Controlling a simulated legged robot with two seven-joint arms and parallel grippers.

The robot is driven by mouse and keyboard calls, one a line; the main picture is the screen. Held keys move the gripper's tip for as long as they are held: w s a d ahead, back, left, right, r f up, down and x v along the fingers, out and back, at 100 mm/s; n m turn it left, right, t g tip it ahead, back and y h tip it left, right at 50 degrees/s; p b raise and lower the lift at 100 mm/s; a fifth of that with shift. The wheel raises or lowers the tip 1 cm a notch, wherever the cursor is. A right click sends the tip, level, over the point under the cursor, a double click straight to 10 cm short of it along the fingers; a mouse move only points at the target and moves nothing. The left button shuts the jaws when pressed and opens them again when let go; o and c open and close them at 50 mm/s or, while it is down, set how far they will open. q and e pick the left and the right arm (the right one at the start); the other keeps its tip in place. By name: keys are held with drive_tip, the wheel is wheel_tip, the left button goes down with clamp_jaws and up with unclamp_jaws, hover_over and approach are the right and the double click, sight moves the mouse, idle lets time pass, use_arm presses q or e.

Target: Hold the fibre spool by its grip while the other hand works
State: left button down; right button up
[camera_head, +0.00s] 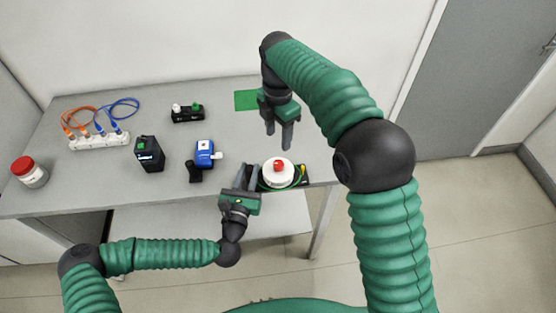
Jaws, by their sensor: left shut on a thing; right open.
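The fibre spool (277,177) is a white round drum with a red knob on top, at the table's front right edge. Green fibre shows around its lower side, and a dark base with a yellow part shows at its right. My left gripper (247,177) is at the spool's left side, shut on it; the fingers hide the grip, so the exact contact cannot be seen. My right gripper (279,136) is open and empty, pointing down behind the spool and apart from it.
On the table (100,185) are a red-lidded jar (32,176), a white strip (98,141) with orange and blue cables, a black box (149,154), a blue device (204,153), a black holder (187,114) and a green mat (245,99). The front left surface is clear.

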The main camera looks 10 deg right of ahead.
sight(278, 162)
wheel_tip(278, 162, down, 12)
drive_tip(key=shift+r, duration=0.1)
clamp_jaws()
idle(0.5)
